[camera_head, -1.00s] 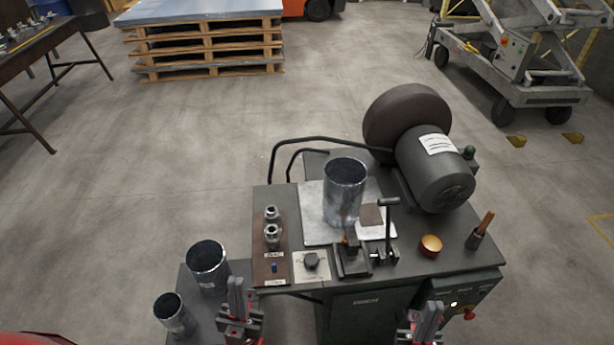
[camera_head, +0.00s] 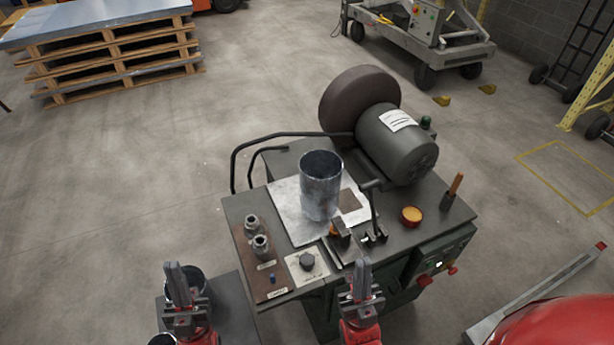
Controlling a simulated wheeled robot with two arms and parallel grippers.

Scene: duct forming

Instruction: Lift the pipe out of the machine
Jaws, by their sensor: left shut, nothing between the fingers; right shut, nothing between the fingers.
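The pipe (camera_head: 320,190), a grey metal cylinder with an open top, stands upright on a light metal plate on the machine (camera_head: 402,237). A small clamp (camera_head: 343,238) with an orange part is close in front of the pipe's base; I cannot tell if they touch. My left gripper (camera_head: 174,270) is shut and empty at the lower left, in front of another pipe (camera_head: 190,287) on a side stand. My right gripper (camera_head: 362,268) is shut and empty at the machine's front edge, nearer than the pipe and apart from it.
A large dark wheel and motor (camera_head: 395,145) stand behind the pipe. A bent black rail (camera_head: 236,160) runs at the left. A T-handle (camera_head: 372,205), a yellow-topped button (camera_head: 411,215) and fittings (camera_head: 259,240) sit around the plate. Open floor lies left.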

